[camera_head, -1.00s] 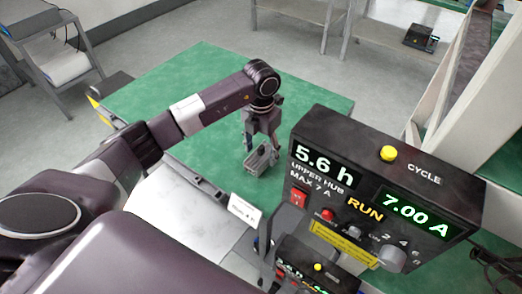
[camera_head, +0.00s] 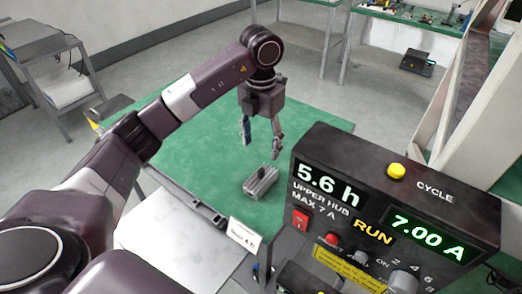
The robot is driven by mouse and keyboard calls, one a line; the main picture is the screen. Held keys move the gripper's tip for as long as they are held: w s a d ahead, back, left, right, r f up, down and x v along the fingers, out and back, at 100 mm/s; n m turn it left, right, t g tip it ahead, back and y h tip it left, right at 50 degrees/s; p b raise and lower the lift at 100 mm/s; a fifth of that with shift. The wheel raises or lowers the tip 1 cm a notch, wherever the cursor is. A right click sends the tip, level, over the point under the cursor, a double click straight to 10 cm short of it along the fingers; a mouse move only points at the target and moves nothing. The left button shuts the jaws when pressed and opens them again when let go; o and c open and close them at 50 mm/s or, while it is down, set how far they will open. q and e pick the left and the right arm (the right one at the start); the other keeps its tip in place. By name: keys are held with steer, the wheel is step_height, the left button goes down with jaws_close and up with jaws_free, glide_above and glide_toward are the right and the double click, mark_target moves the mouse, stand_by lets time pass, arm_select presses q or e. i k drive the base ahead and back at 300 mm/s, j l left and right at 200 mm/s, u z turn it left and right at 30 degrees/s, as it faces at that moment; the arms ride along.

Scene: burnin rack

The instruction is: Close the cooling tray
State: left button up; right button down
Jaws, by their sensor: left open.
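A pale metal tray-like surface (camera_head: 180,240), perhaps the cooling tray, lies at lower left in the head view, below the green surface (camera_head: 200,150). A dark edge bar (camera_head: 185,195) runs along it, with a small white label (camera_head: 243,236) at its right end. I cannot tell how far it is pulled out. A grey finned metal block (camera_head: 260,183) rests on the green surface. My left gripper (camera_head: 262,145) is open and empty just above and apart from the block, its fingers pointing down. My right gripper is not in view.
A black control box (camera_head: 397,192) with lit displays and knobs stands close on the right. A grey cart (camera_head: 60,75) stands at back left, and a bench with parts (camera_head: 405,15) at the back. The green surface around the block is mostly clear.

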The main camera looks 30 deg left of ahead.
mark_target(163, 230)
steer(key=k+l, duration=0.2)
steer(key=k, duration=0.3)
steer(key=k+l, duration=0.2)
steer(key=k, duration=0.25)
steer(key=k+l, duration=0.2)
steer(key=k, duration=0.3)
